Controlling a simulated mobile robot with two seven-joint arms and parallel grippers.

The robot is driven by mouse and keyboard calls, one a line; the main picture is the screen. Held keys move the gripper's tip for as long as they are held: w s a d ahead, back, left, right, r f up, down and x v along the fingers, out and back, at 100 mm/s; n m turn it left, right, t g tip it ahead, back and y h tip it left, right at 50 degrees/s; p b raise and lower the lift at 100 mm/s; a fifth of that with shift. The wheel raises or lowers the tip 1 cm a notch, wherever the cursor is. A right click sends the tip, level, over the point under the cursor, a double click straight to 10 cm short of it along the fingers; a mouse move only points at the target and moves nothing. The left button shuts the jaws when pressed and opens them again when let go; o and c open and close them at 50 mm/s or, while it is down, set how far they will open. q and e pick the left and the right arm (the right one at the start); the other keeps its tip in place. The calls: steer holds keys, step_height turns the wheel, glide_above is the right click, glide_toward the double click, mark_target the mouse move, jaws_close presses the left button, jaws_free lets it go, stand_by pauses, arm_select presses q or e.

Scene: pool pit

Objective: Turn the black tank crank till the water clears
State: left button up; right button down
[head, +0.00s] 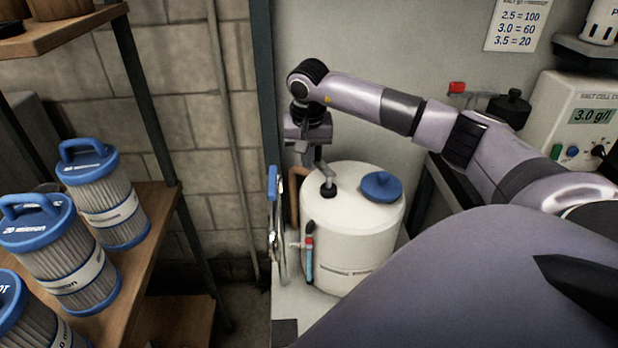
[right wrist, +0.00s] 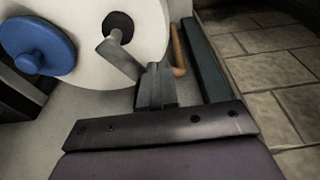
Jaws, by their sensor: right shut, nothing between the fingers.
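A white round tank (head: 350,225) with a blue lid knob (head: 381,187) stands on a pale ledge. Its crank has a black hub (head: 328,190) on the tank top and a grey bent arm; the crank arm (right wrist: 120,60) also shows in the right wrist view. My right gripper (head: 314,155) points down right at the crank, its fingers shut with nothing between them. In the right wrist view the fingers (right wrist: 155,85) are beside the crank arm's end; I cannot tell if they touch. A thin tube (head: 309,262) with blue content and a red top is on the tank's front. My left gripper is not in view.
A wooden shelf (head: 150,215) with blue-capped filter cartridges (head: 105,200) stands at left. A copper-coloured pipe (head: 294,195) and a blue-handled metal tool (head: 273,215) are left of the tank.

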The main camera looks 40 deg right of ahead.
step_height(320, 180, up, 8)
steer(key=shift+p, duration=0.4)
steer(key=shift+f, duration=0.1)
stand_by(0.6)
